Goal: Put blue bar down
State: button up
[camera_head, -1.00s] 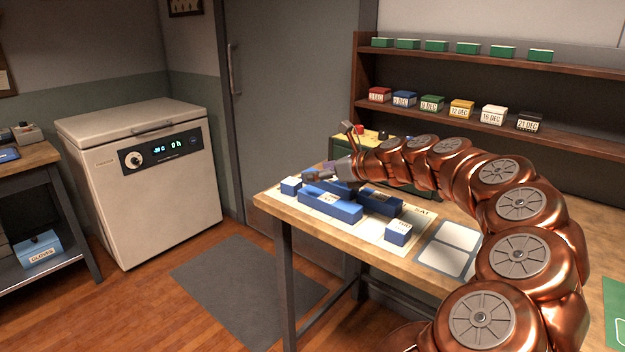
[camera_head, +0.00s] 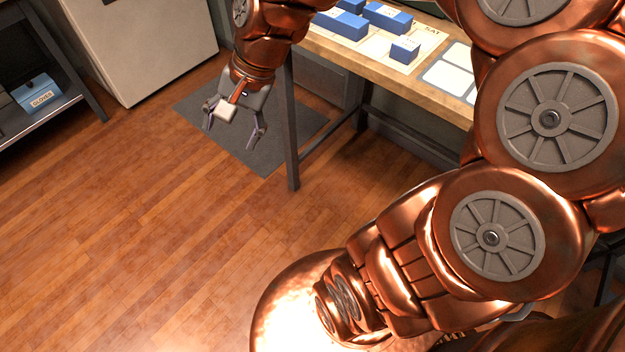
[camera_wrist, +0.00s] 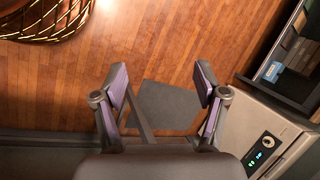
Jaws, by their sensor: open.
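Blue bars lie on a pale printed sheet (camera_head: 373,51) on the wooden table. A long blue bar (camera_head: 340,25) is at the sheet's front left, with another blue bar (camera_head: 388,17) behind it to the right. A short blue block (camera_head: 404,51) sits near the sheet's right side. Part of the group is cut off by the top edge. My gripper (camera_head: 231,131) is open and empty, left of the table and below its top, pointing down over the floor. The wrist view also shows the open fingers (camera_wrist: 161,82) with nothing between them.
A grey floor mat (camera_head: 255,150) lies below my gripper. The table leg (camera_head: 291,135) stands just right of it. A white freezer (camera_head: 150,50) and a shelf with a blue gloves box (camera_head: 38,92) are at the left. The wooden floor in front is clear.

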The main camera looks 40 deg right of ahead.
jog(key=s+d+f+n+g+h, duration=0.1)
jog(key=s+f+n+g+h, duration=0.1)
jog(key=s, duration=0.7)
jog(key=s+d+f+n+g+h, duration=0.2)
jog(key=s+f+n, duration=0.2)
jog(key=s+n, duration=0.3)
jog(key=s, duration=0.2)
jog(key=shift+s+d+f+g+h, duration=0.15)
jog(key=shift+s+f+g+h, duration=0.15)
jog(key=shift+s+f+g, duration=0.1)
